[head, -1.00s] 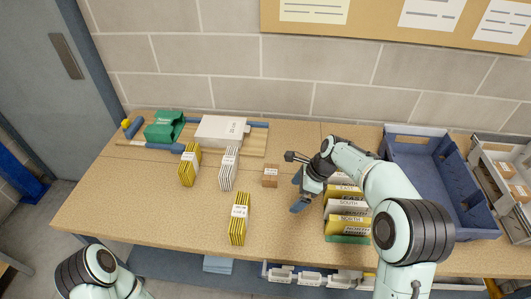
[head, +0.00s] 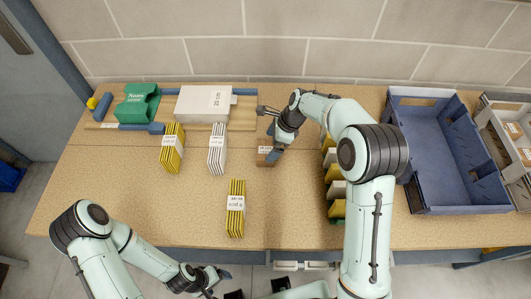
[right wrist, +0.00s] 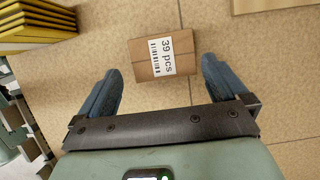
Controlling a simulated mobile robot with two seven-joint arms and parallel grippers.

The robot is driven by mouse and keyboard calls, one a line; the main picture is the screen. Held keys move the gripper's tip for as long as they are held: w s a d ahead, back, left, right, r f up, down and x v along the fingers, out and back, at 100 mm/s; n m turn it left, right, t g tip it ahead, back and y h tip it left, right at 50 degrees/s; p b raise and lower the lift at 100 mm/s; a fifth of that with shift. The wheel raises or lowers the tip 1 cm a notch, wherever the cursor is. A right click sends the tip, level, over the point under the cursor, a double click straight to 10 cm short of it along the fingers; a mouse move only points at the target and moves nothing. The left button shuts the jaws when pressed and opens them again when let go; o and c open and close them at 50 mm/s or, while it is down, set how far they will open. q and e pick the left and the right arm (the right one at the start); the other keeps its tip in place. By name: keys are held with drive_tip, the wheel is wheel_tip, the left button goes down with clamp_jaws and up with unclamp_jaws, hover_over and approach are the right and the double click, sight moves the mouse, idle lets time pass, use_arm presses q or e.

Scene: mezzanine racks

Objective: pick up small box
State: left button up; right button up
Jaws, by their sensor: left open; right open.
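The small box (head: 264,153) is a brown carton on the table, partly hidden by my right gripper in the head view. In the right wrist view the small box (right wrist: 160,56) has a white "39 pcs" label and lies between and just beyond the fingertips. My right gripper (head: 268,134) is open with nothing in it; its blue fingers also show in the right wrist view (right wrist: 160,72). My left gripper (head: 222,286) is at the bottom of the head view, in front of the table edge, open and empty.
Yellow bundles (head: 173,148) (head: 236,208) and a white bundle (head: 217,150) stand left of the box. Behind are a white box (head: 204,104) and a green holder (head: 137,103). A blue tray (head: 433,203) is at right. The front left table is clear.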

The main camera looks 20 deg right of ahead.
sight(267, 150)
drive_tip(key=shift+d+x, duration=0.2)
drive_tip(key=shift+x, duration=2.8)
drive_tip(key=shift+w, duration=0.15)
drive_tip(key=c, duration=0.7)
